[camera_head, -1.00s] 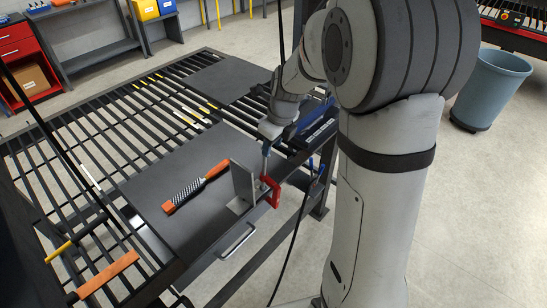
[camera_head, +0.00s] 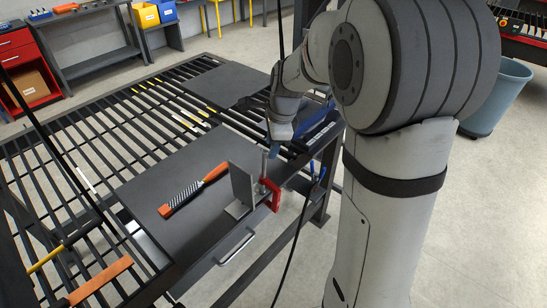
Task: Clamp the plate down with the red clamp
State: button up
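The red clamp (camera_head: 271,196) sits upright at the near right edge of the dark table, beside a grey angled metal plate (camera_head: 242,184). Its screw stem (camera_head: 264,165) rises at its top. The plate has an upright wall and a flat foot on the table, and the clamp's red frame is at its right side. My gripper (camera_head: 272,148) hangs just above and behind the clamp's stem, pointing down. Its fingers are small and partly hidden, so I cannot tell whether they are open, or whether they touch the stem.
An orange-handled rasp (camera_head: 194,189) lies on the table (camera_head: 175,165) left of the plate. A blue tool (camera_head: 318,135) lies behind my gripper. A slatted rack (camera_head: 95,140) spans the left. A drawer handle (camera_head: 237,248) sticks out at the front. A blue bin (camera_head: 497,95) stands right.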

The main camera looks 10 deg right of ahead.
jog(key=shift+a+n+b, duration=0.1)
jog(key=shift+n+b, duration=1.6)
jog(key=shift+n, duration=3.4)
jog(key=n+b, duration=0.4)
jog(key=n, duration=0.8)
jog(key=shift+a, duration=0.1)
